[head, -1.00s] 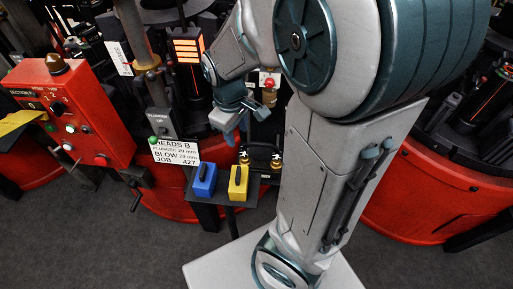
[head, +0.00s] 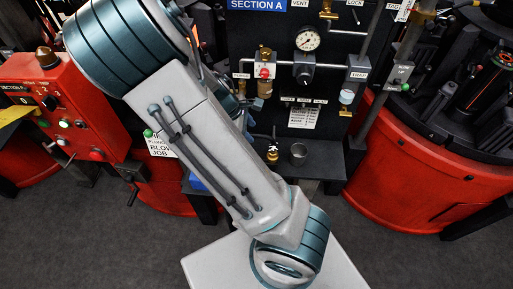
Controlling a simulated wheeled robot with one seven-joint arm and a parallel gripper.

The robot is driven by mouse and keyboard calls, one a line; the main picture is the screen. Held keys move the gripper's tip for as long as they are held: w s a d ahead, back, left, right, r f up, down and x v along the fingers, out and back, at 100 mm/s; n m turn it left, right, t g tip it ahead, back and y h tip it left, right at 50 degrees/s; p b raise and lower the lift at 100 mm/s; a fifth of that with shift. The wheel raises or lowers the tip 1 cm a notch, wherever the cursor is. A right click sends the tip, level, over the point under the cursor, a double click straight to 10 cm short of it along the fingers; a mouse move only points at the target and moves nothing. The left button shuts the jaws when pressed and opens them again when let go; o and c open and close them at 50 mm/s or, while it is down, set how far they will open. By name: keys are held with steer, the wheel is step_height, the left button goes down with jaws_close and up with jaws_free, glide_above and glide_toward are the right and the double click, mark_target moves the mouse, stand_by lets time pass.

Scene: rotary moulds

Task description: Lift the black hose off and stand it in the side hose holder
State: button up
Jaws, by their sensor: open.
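My gripper (head: 246,122) shows only in part, as small teal pieces behind my own arm, in front of the black panel. Its fingertips are mostly hidden and I see nothing held in it. A dark, thin piece that may be the black hose (head: 262,136) runs to a brass fitting (head: 272,154) at the panel's foot; its left part is hidden by my arm. A small grey metal cup (head: 298,154) stands right of the fitting. I cannot tell whether this cup is the side hose holder.
The black Section A panel (head: 325,75) carries a gauge (head: 307,39), valves and pipes. A red control box (head: 75,110) stands at left, and red round machine bases (head: 400,190) at right. A blue block (head: 198,184) is mostly behind my arm. Grey floor lies in front.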

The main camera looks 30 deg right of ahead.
mark_target(257, 137)
steer(key=shift+p+x, duration=0.3)
steer(key=shift+x, duration=3.25)
steer(key=shift+w, duration=0.15)
steer(key=shift+a, duration=0.1)
jaws_close()
